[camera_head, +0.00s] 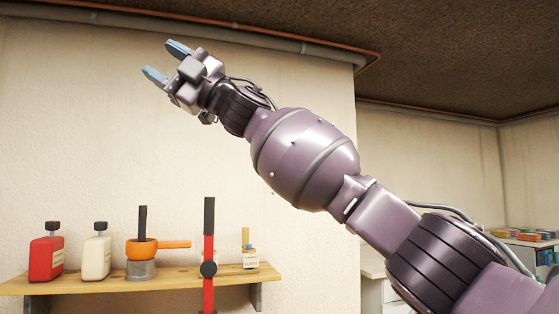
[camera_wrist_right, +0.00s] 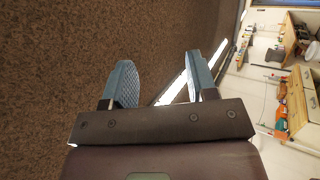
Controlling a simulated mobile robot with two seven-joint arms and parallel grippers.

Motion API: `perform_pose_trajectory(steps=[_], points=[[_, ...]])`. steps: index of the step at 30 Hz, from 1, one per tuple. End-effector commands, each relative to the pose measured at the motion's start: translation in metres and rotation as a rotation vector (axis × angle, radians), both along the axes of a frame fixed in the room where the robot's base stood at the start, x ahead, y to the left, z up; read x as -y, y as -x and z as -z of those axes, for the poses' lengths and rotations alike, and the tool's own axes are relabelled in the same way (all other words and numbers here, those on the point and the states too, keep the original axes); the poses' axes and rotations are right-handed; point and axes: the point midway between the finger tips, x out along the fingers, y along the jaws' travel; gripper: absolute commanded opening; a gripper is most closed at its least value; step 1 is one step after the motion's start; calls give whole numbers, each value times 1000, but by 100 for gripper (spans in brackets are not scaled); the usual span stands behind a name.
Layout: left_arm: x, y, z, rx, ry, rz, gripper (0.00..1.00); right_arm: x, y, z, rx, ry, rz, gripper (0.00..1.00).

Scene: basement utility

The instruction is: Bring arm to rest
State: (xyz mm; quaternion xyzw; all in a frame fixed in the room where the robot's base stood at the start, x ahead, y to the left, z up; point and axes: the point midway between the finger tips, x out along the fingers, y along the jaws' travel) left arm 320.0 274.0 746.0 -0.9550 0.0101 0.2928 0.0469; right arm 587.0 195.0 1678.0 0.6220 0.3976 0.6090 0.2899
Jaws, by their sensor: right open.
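My right arm reaches up from the lower right across the head view. Its right gripper (camera_head: 166,62) is at the upper left, raised in front of the pale wall, well above the wooden shelf. Its two blue fingers are apart with nothing between them. In the right wrist view the gripper (camera_wrist_right: 158,85) is open and empty, with brown ceiling behind the fingers. My left gripper is not in view.
A wooden shelf (camera_head: 180,284) on the wall holds a red bottle (camera_head: 46,258), a white bottle (camera_head: 96,257) and an orange-handled tool (camera_head: 141,250). A red bar tool (camera_head: 208,240) stands in front. A pipe (camera_head: 200,32) runs under the ceiling, near the gripper in the picture.

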Motion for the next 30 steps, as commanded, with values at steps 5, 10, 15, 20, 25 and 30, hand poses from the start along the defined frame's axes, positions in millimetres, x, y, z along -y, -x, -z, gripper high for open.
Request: perform_pose_trajectory(steps=[5, 10, 15, 20, 25, 30], points=[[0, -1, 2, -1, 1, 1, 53, 23, -43, 65, -110, -100, 94, 53], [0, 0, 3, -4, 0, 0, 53, 49, -77, 128, -224, -166, 188, 53], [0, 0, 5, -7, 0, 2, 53, 81, -104, 195, -346, -210, 282, 53], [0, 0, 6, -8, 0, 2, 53, 113, -122, 262, -467, -238, 368, 53], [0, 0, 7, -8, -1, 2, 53, 149, -131, 335, -600, -258, 453, 53], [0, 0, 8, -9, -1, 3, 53, 188, -132, 409, -736, -270, 533, 53]])
